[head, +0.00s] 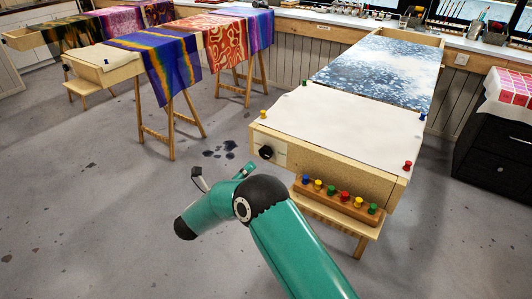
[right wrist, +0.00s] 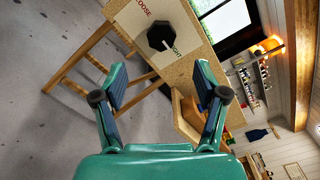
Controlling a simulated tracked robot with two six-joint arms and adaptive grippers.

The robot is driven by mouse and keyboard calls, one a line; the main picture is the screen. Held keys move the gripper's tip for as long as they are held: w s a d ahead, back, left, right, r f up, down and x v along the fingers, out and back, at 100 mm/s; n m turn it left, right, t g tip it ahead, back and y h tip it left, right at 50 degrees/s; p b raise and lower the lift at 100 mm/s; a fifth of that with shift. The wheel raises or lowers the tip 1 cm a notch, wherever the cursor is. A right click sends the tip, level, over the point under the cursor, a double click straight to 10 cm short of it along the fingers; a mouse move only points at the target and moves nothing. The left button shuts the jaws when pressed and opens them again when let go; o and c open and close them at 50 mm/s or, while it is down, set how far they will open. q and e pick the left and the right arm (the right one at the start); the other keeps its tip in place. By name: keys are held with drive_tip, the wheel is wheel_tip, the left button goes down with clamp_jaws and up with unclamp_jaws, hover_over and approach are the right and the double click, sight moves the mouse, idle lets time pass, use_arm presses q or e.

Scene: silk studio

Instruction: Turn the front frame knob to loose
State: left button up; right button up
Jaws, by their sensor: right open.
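The front frame knob (head: 266,152) is a black knob on a pale plate on the end of the near wooden frame (head: 325,163). In the right wrist view the knob (right wrist: 160,38) looks many-sided, with the word LOOSE on its left and a partly covered label, apparently TIGHT, at its lower right. A pale mark on the knob lies toward that lower right label. My right gripper (head: 221,176) is open and empty, in front of the knob and apart from it. In the wrist view the knob lies beyond and between its fingers (right wrist: 160,76). My left gripper is out of view.
A wooden rack of coloured pushpins (head: 338,201) sits on a ledge below the frame, right of my gripper. White cloth (head: 345,118) and blue patterned fabric (head: 378,72) cover the frame. The floor (head: 90,200) to the left is clear. Another frame (head: 103,63) stands behind.

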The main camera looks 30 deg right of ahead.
sight(264, 155)
drive_tip(key=p+x, duration=0.1)
drive_tip(key=x, duration=0.9)
drive_tip(key=shift+w+d, duration=0.15)
drive_tip(key=shift+d, duration=0.25)
drive_tip(key=c, duration=1.1)
drive_tip(key=shift+c, duration=0.2)
